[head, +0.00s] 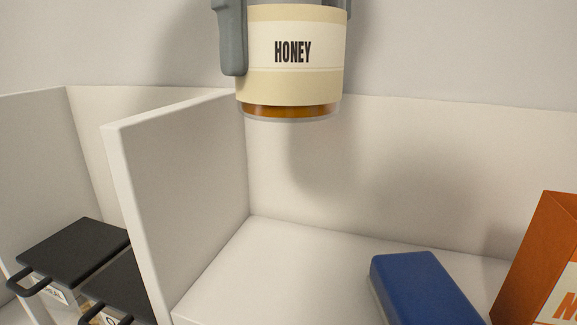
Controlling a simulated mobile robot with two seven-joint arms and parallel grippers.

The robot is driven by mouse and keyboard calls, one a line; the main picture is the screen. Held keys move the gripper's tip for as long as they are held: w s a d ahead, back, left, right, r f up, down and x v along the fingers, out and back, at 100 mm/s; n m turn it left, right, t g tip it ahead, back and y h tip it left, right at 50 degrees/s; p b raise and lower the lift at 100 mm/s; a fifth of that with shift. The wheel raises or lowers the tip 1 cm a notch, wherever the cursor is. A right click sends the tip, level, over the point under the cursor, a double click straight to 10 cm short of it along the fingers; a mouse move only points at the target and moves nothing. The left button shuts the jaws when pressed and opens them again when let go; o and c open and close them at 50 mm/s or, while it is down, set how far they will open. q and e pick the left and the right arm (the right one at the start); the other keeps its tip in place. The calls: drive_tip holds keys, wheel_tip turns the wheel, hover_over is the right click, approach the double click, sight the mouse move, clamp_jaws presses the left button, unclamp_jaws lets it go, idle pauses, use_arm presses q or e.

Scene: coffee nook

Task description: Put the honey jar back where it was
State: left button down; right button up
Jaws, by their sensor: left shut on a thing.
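The honey jar (292,85) is at the top middle of the head view, with a cream label reading HONEY and amber honey at its base. It hangs upright in the air above a white compartment, and its top is cut off by the picture's edge. My left gripper (290,12) is shut on the jar, with a grey finger on its left side and part of another at its upper right. The compartment floor (270,262) is bare below and left of the blue box. My right gripper is not in view.
A white divider (180,190) stands left of the jar. Beyond it are black-lidded containers with handles (72,250). A blue box (425,290) lies on the compartment floor, and an orange box (545,260) stands at the right. A white back panel (420,170) closes the rear.

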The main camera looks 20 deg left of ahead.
use_arm(q)
drive_tip(key=shift+f, duration=0.5)
drive_tip(key=shift+w+f+b, duration=0.1)
drive_tip(key=shift+f+b, duration=1.4)
drive_tip(key=shift+f, duration=5.7)
drive_tip(key=shift+f, duration=0.15)
unclamp_jaws()
